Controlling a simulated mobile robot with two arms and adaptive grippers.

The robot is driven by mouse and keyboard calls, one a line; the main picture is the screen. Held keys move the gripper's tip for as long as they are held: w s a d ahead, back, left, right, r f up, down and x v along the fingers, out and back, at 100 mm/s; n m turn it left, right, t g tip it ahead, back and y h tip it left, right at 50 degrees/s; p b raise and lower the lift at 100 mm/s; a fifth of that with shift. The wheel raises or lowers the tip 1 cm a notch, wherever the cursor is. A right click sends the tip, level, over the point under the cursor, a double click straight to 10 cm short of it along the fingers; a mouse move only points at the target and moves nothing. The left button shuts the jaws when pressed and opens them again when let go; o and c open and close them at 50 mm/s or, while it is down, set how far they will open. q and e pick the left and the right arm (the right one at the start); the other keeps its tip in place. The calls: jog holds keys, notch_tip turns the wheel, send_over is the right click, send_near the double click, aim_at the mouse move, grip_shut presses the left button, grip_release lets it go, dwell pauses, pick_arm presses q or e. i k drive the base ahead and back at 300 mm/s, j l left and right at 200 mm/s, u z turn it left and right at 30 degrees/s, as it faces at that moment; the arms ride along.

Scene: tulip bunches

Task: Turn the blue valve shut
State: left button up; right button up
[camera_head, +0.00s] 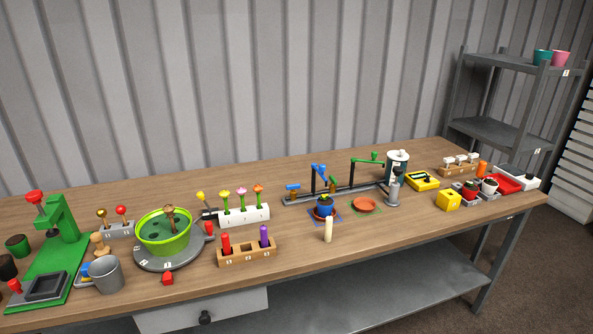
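A grey rail (349,192) with dark upright posts stands on the workbench right of centre. A blue valve (320,169) with a blue handle sits at the top of its left post. A green valve (374,157) sits on the right part of the same rail. A blue pot (326,210) with a plant stands in front of the blue valve, on a blue-marked square. The pictures do not show clearly how far the blue valve is turned. Neither of my grippers is in view.
A terracotta saucer (365,204) lies right of the pot. A pale peg (328,231) stands in front, and a grey cylinder (394,188) at the rail's right. A flower rack (244,215) is left. The bench front right of the peg is fairly clear.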

aim_at(292, 187)
jog(key=i+l, duration=0.1)
jog(key=i, duration=0.75)
jog(key=i+l+z, duration=0.25)
jog(key=i+j, duration=0.05)
jog(key=j, duration=0.05)
